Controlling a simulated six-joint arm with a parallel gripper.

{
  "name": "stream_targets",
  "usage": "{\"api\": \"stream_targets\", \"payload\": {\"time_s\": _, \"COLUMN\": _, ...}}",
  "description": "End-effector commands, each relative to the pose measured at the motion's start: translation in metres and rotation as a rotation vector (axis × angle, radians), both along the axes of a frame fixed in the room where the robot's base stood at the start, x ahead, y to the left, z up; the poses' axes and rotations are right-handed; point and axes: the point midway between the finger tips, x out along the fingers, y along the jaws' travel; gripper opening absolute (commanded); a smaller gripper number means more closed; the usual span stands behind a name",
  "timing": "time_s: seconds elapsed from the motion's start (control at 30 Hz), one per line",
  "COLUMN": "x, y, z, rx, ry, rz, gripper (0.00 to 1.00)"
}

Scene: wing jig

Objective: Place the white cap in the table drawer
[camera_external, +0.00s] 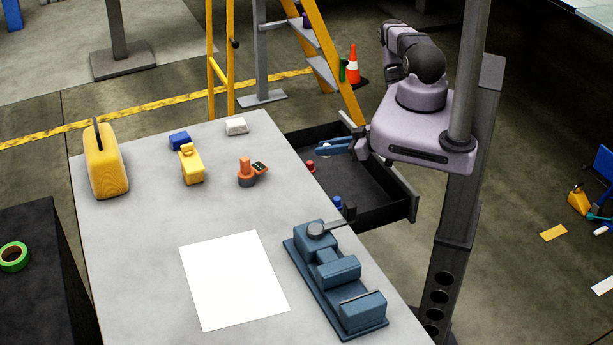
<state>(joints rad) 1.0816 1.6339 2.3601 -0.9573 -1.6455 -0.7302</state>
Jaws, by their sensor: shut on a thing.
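My gripper (322,148) reaches left from my arm and is low over the far part of the open table drawer (405,212). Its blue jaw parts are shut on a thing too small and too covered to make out. I cannot tell whether that thing is the white cap. A small white block-like object (236,126) lies near the far edge of the grey table (150,235); I cannot tell if it is the cap. The drawer is dark and pulled out to the right of the table.
A small red object (311,167) and a blue one (337,203) are in the drawer. A blue vise (335,275) stands near the table's right edge.

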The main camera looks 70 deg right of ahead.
Motion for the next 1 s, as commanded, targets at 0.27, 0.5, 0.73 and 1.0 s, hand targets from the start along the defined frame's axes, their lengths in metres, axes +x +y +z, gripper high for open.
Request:
{"api": "stream_targets", "payload": {"time_s": 0.27, "x": 0.000, "y": 0.000, "z": -0.020, "rx": 0.000, "ry": 0.000, "rz": 0.000, "gripper": 0.00}}
{"api": "stream_targets", "payload": {"time_s": 0.5, "x": 0.000, "y": 0.000, "z": -0.059, "rx": 0.001, "ry": 0.000, "rz": -0.001, "gripper": 0.00}}
{"api": "stream_targets", "payload": {"time_s": 0.73, "x": 0.000, "y": 0.000, "z": -0.098, "rx": 0.001, "ry": -0.001, "rz": -0.001, "gripper": 0.00}}
{"api": "stream_targets", "payload": {"time_s": 1.0, "x": 0.000, "y": 0.000, "z": -0.139, "rx": 0.001, "ry": -0.001, "rz": -0.001, "gripper": 0.00}}
